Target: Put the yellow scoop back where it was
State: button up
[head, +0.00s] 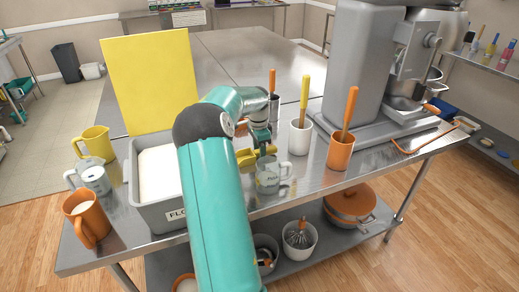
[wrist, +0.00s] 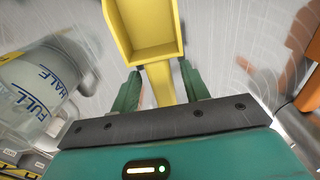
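The yellow scoop (wrist: 150,35) is in my gripper (wrist: 160,80) in the wrist view, its handle between the two green fingers and its open bowl pointing away from the palm. In the head view the scoop (head: 246,157) shows beside my gripper (head: 262,140), close to the clear measuring jug (head: 270,178). The jug also shows blurred at the left of the wrist view (wrist: 35,90). My arm hides part of the grey flour bin (head: 160,215), which holds white flour (head: 158,172). I cannot tell whether the scoop touches the table.
A white crock (head: 300,138) with a yellow-handled tool and an orange crock (head: 341,152) stand to the right. A grey mixer (head: 360,70) stands behind them. Yellow, clear and orange jugs (head: 87,222) line the left edge. A yellow panel (head: 150,80) stands behind the bin.

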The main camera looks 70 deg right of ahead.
aim_at(257, 151)
notch_tip(257, 151, up, 12)
jog(key=shift+a+r, duration=0.15)
jog(key=shift+r, duration=0.05)
dwell(0.4)
jog(key=shift+w, duration=0.15)
jog(key=w+a+r+n+t, duration=0.1)
jog(key=w+a+r+n, duration=0.25)
jog(key=a, duration=0.75)
jog(key=w+a+r+n+t, duration=0.15)
jog(key=w+a+n, duration=0.35)
jog(key=a, duration=0.5)
jog(key=w+a+r+n+t, duration=0.1)
jog(key=w+a+r+n, duration=0.3)
jog(key=a, duration=0.7)
jog(key=s+a+f+n, duration=0.1)
jog(key=s+a+n, duration=0.2)
jog(key=a, duration=0.6)
jog(key=s+a+f+n+t, duration=0.1)
jog(key=s+a+f+n, duration=0.1)
jog(key=a+n, duration=0.4)
jog(key=s+a+f+n+t, duration=0.1)
jog(key=s+a+n, duration=0.4)
jog(key=a, duration=0.8)
jog(key=shift+a+f, duration=0.2)
jog(key=shift+f, duration=0.1)
